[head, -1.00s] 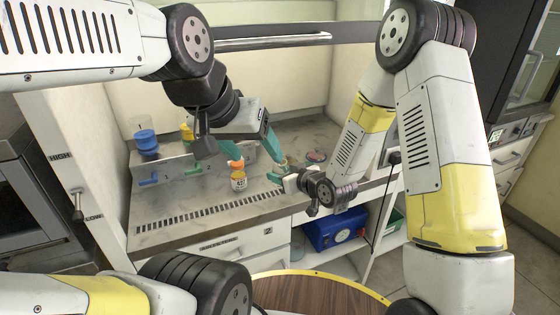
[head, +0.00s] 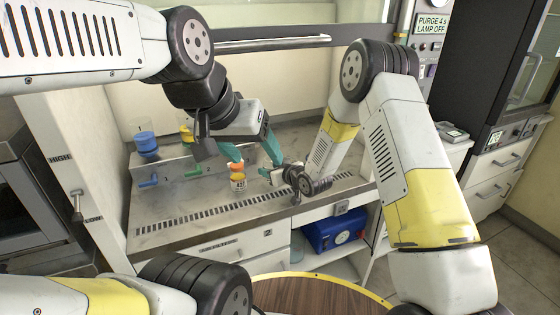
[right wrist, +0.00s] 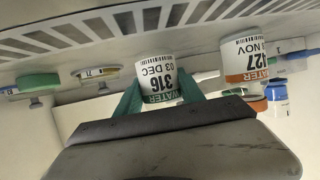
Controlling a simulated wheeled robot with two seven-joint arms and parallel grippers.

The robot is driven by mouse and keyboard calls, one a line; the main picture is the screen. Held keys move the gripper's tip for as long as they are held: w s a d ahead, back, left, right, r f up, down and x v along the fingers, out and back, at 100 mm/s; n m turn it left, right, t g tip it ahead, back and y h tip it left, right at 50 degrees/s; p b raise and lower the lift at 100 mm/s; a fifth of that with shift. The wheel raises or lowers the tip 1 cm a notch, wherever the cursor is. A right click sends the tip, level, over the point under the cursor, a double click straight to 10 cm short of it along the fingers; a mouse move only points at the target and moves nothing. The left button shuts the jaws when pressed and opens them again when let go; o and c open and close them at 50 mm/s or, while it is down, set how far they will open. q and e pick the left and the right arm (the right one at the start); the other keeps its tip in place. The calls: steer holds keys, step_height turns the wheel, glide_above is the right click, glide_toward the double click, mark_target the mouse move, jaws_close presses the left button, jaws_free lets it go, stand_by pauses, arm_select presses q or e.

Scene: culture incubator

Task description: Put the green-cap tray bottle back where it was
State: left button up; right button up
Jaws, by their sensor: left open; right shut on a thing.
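The green-banded bottle (right wrist: 159,76), labelled WATER 316, 03 DEC, is between the teal fingers of my right gripper (right wrist: 160,98) in the right wrist view. That view is upside down, so the bottle is upright; I cannot tell whether it touches the counter. Its cap is hidden there. In the head view my right gripper (head: 274,174) is over the counter, right of the orange-cap bottle (head: 237,178). That bottle, labelled 427, also shows in the right wrist view (right wrist: 245,58), apart from the held one. My left gripper (head: 257,158) is open above and behind the orange-cap bottle.
A slotted grille (head: 215,212) runs along the front of the counter (head: 160,208).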

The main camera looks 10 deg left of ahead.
steer(key=shift+f, duration=0.1)
steer(key=o, duration=1.5)
steer(key=shift+c, duration=0.2)
steer(key=v, duration=1.2)
steer(key=s+d+r+m+h, duration=0.2)
steer(key=d+r+h, duration=0.1)
steer(key=d+r, duration=0.55)
steer(key=s+d+r+m+h, duration=0.2)
steer(key=d+r+m+h, duration=0.1)
steer(key=d+r, duration=0.6)
steer(key=s+d+r+m+g, duration=0.1)
steer(key=s+d+r, duration=0.2)
steer(key=s, duration=0.7)
steer(key=s+d+r+m+g+h, duration=0.1)
steer(key=s+d, duration=0.3)
steer(key=s, duration=0.7)
steer(key=shift+d+r+m+g, duration=0.4)
steer(key=shift+r+m+g, duration=0.3)
steer(key=shift+r, duration=0.2)
